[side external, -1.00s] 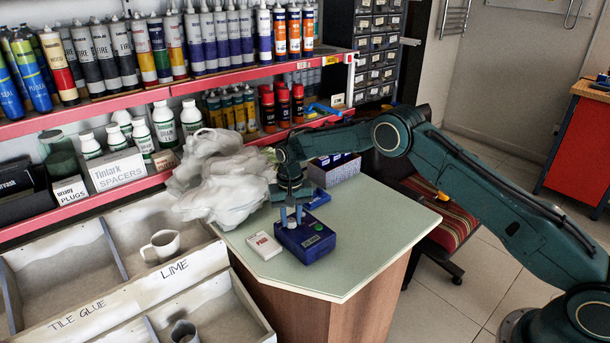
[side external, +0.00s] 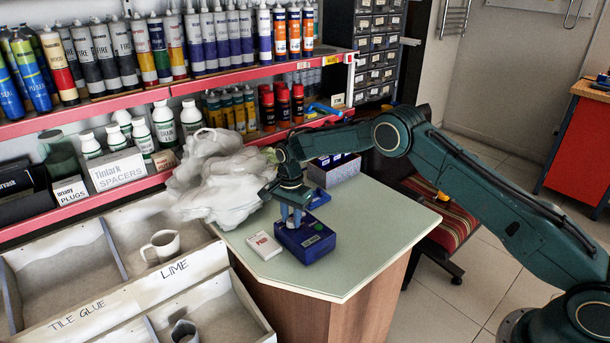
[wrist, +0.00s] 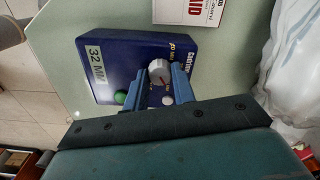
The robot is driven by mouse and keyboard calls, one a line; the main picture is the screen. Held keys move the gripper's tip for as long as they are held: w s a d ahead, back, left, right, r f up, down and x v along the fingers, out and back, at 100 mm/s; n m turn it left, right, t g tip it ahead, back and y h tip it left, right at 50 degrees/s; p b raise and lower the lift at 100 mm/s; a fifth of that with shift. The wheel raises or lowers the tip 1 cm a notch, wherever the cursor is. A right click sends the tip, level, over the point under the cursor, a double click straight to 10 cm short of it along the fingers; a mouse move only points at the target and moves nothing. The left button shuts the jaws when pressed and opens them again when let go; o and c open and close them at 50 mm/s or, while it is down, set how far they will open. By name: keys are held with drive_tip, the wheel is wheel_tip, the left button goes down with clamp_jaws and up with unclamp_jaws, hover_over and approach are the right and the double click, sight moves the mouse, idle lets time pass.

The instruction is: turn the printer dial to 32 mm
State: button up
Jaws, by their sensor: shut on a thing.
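The blue printer (side external: 304,238) sits on the counter, and its label reading 32 MM (wrist: 96,64) shows in the wrist view. The grey dial (wrist: 159,71) with a red mark is on the printer's top face, between my fingers. My gripper (side external: 291,222) points down over the printer and is shut on the dial. In the wrist view the gripper's blue fingers (wrist: 157,84) stand on both sides of the dial. A green button (wrist: 120,97) and a pale round button (wrist: 167,100) are beside it. The scale marks around the dial are too small to read fully.
A white and red box (side external: 263,246) lies just left of the printer. A large crumpled plastic bag (side external: 215,180) is behind it to the left. A blue box with partitions (side external: 335,170) stands at the back. The counter's front right (side external: 360,250) is clear.

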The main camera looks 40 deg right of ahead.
sight(291, 220)
drive_tip(key=shift+m, duration=0.4)
drive_tip(key=o, duration=1)
wheel_tip(291, 220, up, 14)
idle(0.4)
